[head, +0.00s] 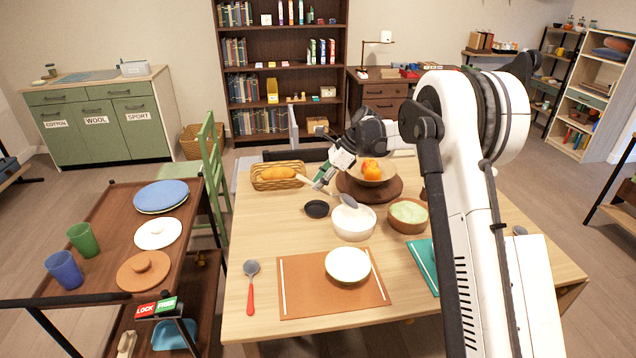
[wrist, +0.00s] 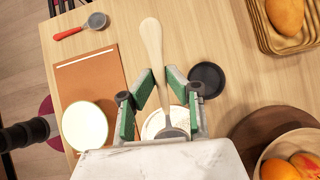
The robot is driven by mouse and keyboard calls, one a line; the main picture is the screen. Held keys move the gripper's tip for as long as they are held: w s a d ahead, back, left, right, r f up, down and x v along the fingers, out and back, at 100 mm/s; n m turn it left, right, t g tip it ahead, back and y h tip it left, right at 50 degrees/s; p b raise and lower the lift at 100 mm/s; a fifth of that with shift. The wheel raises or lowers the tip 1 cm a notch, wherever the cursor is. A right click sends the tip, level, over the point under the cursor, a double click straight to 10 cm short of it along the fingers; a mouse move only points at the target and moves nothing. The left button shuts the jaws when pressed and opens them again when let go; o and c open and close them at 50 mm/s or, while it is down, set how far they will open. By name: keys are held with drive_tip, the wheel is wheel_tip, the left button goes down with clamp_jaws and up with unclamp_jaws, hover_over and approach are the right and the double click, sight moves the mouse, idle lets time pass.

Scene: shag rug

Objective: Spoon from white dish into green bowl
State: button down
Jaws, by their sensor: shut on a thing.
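My gripper (head: 322,182) is shut on a spoon with a pale wooden handle (wrist: 152,45) and a grey head (head: 348,201). The spoon is tilted, its head lower and at the back rim of the white dish (head: 353,228); I cannot tell whether they touch. In the wrist view the handle passes between the green fingers (wrist: 161,88), and the head is partly hidden at the bottom edge. The white dish also shows behind it in the wrist view (wrist: 152,124). A bowl with a pale green inside and brown outside (head: 408,222) stands just right of the dish.
A white bowl (head: 348,264) sits on the orange-brown placemat (head: 300,290). A small black dish (head: 316,209) lies left of the white dish. A bread basket (head: 278,183) and a fruit bowl (head: 364,178) on a round brown stand are behind. A red-handled spoon (head: 251,285) lies front left.

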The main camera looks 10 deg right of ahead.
sight(324, 188)
drive_tip(key=shift+d+f+b, duration=0.25)
drive_tip(key=shift+f+b, duration=0.15)
drive_tip(key=shift+f, duration=0.8)
drive_tip(key=shift+d+f+b, duration=0.2)
drive_tip(key=shift+f+b, duration=0.25)
drive_tip(key=shift+f, duration=0.75)
drive_tip(key=shift+d+f+b, duration=0.25)
drive_tip(key=shift+f+b, duration=0.15)
drive_tip(key=shift+f, duration=0.8)
drive_tip(key=shift+s+d+f+h+p, duration=0.1)
drive_tip(key=shift+d+f+h+p, duration=0.1)
drive_tip(key=shift+d+h+p, duration=0.3)
drive_tip(key=shift+a+r+h+p, duration=0.25)
drive_tip(key=shift+r+h+p, duration=0.1)
drive_tip(key=shift+r+h, duration=0.55)
drive_tip(key=shift+a+r+h+p, duration=0.25)
drive_tip(key=shift+r+h+p, duration=0.1)
drive_tip(key=shift+r+h, duration=0.5)
drive_tip(key=shift+a, duration=0.1)
